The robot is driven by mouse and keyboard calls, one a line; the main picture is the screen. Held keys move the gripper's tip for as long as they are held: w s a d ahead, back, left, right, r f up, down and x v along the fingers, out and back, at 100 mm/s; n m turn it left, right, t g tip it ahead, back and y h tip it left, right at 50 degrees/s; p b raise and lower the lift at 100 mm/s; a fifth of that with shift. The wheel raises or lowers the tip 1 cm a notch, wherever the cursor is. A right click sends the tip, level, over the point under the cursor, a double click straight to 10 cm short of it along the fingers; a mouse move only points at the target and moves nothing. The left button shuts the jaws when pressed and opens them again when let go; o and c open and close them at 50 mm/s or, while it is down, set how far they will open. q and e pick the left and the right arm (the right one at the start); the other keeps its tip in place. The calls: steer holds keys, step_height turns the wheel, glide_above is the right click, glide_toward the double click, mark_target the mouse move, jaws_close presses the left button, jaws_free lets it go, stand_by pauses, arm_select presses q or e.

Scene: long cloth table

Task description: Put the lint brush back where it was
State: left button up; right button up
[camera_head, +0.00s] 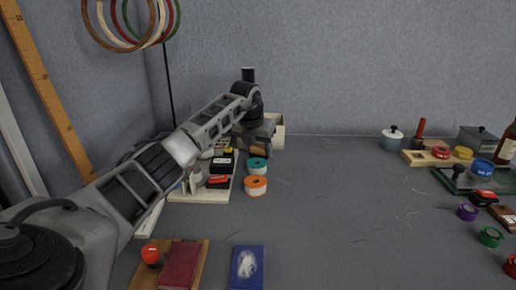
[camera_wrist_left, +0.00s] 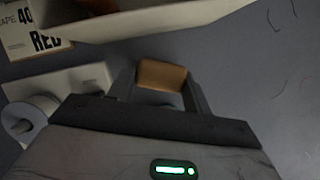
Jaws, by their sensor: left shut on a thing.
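My left gripper (camera_head: 262,150) reaches over the back left of the table, beside the cream organiser tray (camera_head: 205,197). In the left wrist view, its two dark fingers (camera_wrist_left: 160,88) are shut on a tan-brown block-like piece (camera_wrist_left: 162,75), which looks like part of the lint brush. The rest of it is hidden by the gripper, and in the head view it can hardly be made out. I cannot tell whether it touches anything below. A pale bin or box (camera_head: 279,131) stands just behind the gripper. My right gripper is not in view.
A teal roll (camera_head: 257,164) and an orange roll (camera_head: 255,186) stand close to the gripper. A blue book (camera_head: 247,268) and a board with a red book (camera_head: 181,266) lie in front. Several rolls, a pot (camera_head: 393,141) and trays fill the right.

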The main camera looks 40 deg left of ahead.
arm_select(q)
steer(key=shift+f, duration=0.1)
steer(key=o, duration=0.9)
steer(key=shift+o, duration=0.2)
steer(key=p+v, duration=0.1)
steer(key=v, duration=1.1)
steer(key=shift+r, duration=0.25)
